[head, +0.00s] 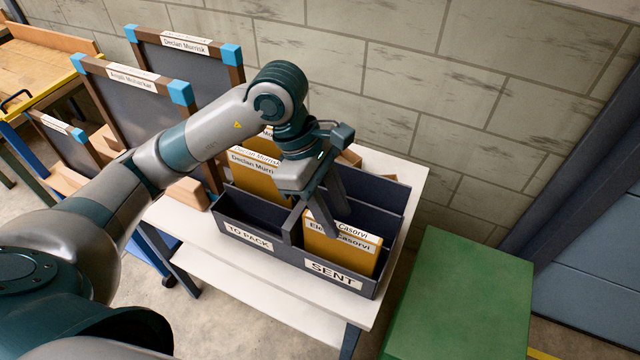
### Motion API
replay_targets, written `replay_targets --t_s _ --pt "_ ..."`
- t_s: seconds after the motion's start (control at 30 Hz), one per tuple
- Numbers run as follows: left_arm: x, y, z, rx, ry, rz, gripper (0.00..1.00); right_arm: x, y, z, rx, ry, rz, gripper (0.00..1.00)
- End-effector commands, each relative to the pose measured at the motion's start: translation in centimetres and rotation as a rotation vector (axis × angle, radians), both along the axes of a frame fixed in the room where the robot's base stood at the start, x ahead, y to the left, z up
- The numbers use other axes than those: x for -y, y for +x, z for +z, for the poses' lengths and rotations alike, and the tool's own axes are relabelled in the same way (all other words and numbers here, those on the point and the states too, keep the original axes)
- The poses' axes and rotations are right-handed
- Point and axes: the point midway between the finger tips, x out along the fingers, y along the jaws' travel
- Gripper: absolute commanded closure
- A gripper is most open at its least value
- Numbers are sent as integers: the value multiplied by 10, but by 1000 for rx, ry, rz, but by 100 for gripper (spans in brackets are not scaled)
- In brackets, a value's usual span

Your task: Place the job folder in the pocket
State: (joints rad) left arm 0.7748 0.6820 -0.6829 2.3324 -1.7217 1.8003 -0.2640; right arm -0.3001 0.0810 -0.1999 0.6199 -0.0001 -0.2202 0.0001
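A yellow-brown job folder (340,256) labelled with the name Casorvi stands upright in the front right pocket marked SENT (333,274) of a dark organiser box. My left gripper (338,220) points down at the folder's top edge. One finger crosses the front label, and the other passes behind the top tab. I cannot tell whether the fingers press on the folder or stand apart from it. My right gripper is not in view.
The organiser stands on a white table (225,262) against a block wall. Framed screens (190,75) with brown frames and blue corners stand at the left, with wooden blocks (187,193) nearby. A green box (462,295) stands right of the table. The table's front left is clear.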

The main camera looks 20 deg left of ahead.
Motion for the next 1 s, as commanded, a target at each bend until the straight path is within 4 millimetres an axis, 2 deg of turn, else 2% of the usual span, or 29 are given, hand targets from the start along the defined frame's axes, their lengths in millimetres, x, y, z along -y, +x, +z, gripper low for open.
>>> replay_targets --t_s 0.03,0.3,0.5,0.7,1.0 --pt "-4 1 5 7 2 0 68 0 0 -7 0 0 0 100" --pt "-20 1 45 4 0 0 68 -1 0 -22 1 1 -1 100" --pt "-27 2 63 2 1 1 68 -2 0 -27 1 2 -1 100" --pt "-30 1 71 1 1 0 68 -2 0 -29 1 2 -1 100" --pt "-30 1 71 0 1 0 68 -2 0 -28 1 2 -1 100"
